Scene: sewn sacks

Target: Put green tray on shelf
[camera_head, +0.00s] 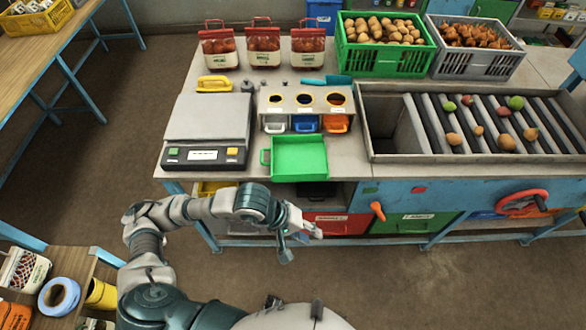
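The green tray (299,160) lies empty at the front edge of the workbench, just in front of the sorter box with round holes. It has a small handle on its left side. My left gripper (304,240) is in front of the bench and below the tray in the picture, apart from it. Its fingers are small and seen at a slant, so I cannot tell whether they are open; no held object shows. My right gripper is not in view. A low wooden shelf unit (84,262) stands at the lower left, holding a tape roll and other goods.
A scale (207,130) stands left of the tray. A roller sorting tray (375,150) with produce lies to the right. A green crate (385,62) and a grey crate (478,66) stand behind. An orange handle (377,211) and red wheel (522,203) stick out at the bench front.

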